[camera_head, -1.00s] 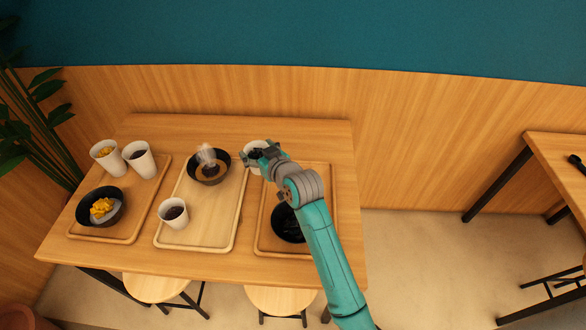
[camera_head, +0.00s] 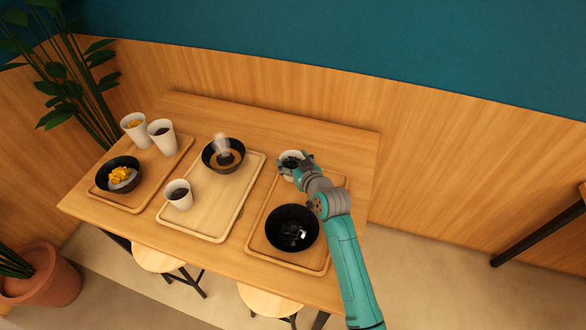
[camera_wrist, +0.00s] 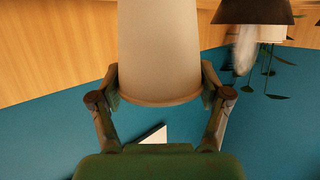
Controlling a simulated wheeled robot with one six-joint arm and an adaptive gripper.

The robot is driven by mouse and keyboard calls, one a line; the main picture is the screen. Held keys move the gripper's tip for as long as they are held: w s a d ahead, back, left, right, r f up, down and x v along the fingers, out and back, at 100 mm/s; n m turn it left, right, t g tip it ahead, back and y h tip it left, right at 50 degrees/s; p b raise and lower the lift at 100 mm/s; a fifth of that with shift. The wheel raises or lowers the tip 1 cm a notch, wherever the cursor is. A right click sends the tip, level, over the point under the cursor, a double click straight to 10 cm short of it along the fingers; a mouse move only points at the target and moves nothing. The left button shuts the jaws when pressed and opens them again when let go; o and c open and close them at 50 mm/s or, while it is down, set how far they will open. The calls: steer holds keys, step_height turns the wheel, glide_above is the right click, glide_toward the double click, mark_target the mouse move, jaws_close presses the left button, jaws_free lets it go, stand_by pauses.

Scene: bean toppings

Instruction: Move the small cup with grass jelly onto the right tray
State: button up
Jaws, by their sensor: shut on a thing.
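My gripper (camera_head: 301,166) is shut on a small white cup (camera_head: 283,168) at the far left corner of the right tray (camera_head: 258,239). The cup looks upright with dark contents; part of it is hidden behind the gripper. Whether its base touches the tray cannot be told. In the wrist view the white cup (camera_wrist: 160,50) is clasped between both fingers (camera_wrist: 160,97). A black bowl (camera_head: 292,228) with dark, shiny contents stands on the right tray, nearer the front.
The middle tray (camera_head: 207,206) holds a white cup (camera_head: 179,194) and a black bowl (camera_head: 223,156) with something translucent above it. The left tray (camera_head: 135,204) bears a bowl with yellow topping (camera_head: 120,174) and two white cups (camera_head: 162,137). Wall stands behind the table.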

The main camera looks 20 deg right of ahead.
mark_target(288, 163)
steer(key=shift+f, duration=1.9)
steer(key=o, duration=1.2)
steer(key=shift+f, duration=0.15)
steer(key=shift+r, duration=0.2)
steer(key=v, duration=1.2)
